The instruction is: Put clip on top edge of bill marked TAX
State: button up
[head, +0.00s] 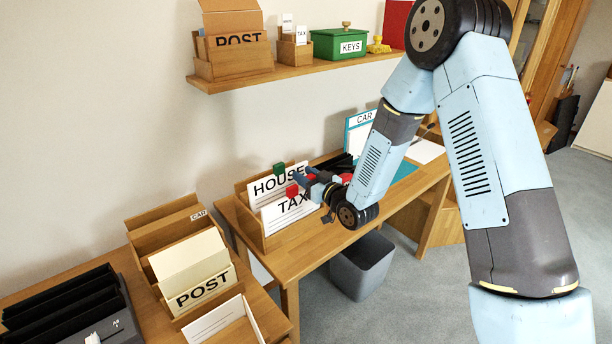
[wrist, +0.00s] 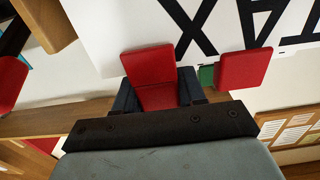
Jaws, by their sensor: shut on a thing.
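The white bill marked TAX (head: 290,208) stands in the front of a wooden holder (head: 277,238), before the bill marked HOUSE (head: 270,184). In the wrist view the TAX bill (wrist: 115,35) appears upside down. My gripper (head: 308,178) is shut on a red clip, which shows between the fingers in the wrist view (wrist: 150,68). This clip overlaps the bill's top edge near the X; I cannot tell whether it grips the paper. Another red clip (head: 291,190) sits on the TAX bill's top edge. A green clip (head: 279,168) sits on the HOUSE bill.
A dark rack and another red object (head: 346,178) are right of the holder. A CAR board (head: 361,130) stands farther right. A grey bin (head: 362,266) stands under the desk. A POST box (head: 200,275) is at the lower left. A shelf (head: 300,71) hangs above.

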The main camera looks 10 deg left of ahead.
jog(key=shift+f, duration=0.3)
jog(key=o, duration=1.6)
jog(key=shift+c, duration=0.2)
notch_tip(320, 180, up, 8)
dwell(0.7)
